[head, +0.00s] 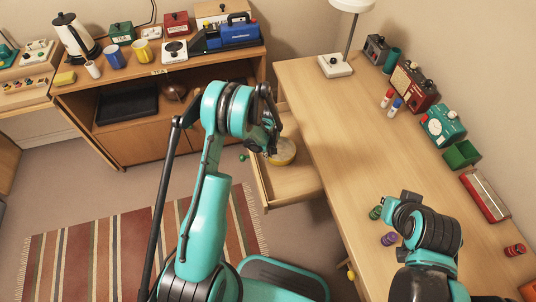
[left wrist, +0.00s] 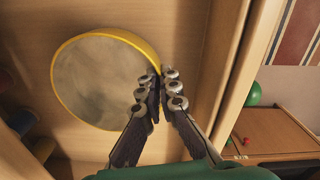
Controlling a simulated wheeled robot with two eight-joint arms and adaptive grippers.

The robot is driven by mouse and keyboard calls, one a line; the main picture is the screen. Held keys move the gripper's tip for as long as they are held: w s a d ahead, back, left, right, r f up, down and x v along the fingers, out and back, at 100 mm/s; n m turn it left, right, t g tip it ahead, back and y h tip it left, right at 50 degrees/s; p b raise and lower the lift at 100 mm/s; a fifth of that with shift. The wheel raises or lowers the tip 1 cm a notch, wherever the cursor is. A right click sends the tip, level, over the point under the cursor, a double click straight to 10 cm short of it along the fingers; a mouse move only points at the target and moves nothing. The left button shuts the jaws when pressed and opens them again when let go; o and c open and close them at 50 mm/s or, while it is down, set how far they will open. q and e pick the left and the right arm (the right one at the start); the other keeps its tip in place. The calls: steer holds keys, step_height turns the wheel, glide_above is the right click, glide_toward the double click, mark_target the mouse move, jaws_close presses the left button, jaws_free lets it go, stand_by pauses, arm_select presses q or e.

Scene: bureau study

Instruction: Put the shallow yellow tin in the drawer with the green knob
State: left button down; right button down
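The shallow yellow tin (head: 282,152) is inside the open desk drawer (head: 296,190), towards its far end. In the left wrist view the tin (left wrist: 100,85) shows its round grey inside and yellow rim. I cannot tell whether it rests flat on the drawer bottom. The green knob (head: 243,157) is on this drawer's front; it also shows in the left wrist view (left wrist: 253,92). My left gripper (head: 270,143) is over the drawer. In the left wrist view its fingers (left wrist: 158,78) are closed together on the tin's rim.
The desk top (head: 350,130) carries a lamp (head: 336,65), several instruments along the back and small spools near my right arm. A yellow knob (head: 351,273) shows lower on the desk's side. A tea cabinet (head: 120,85) stands at the back left. The striped rug is clear.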

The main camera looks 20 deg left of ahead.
arm_select(q)
steer(key=shift+f, duration=0.1)
steer(key=c, duration=2.2)
jaws_free()
steer(key=shift+f, duration=0.15)
steer(key=o, duration=0.5)
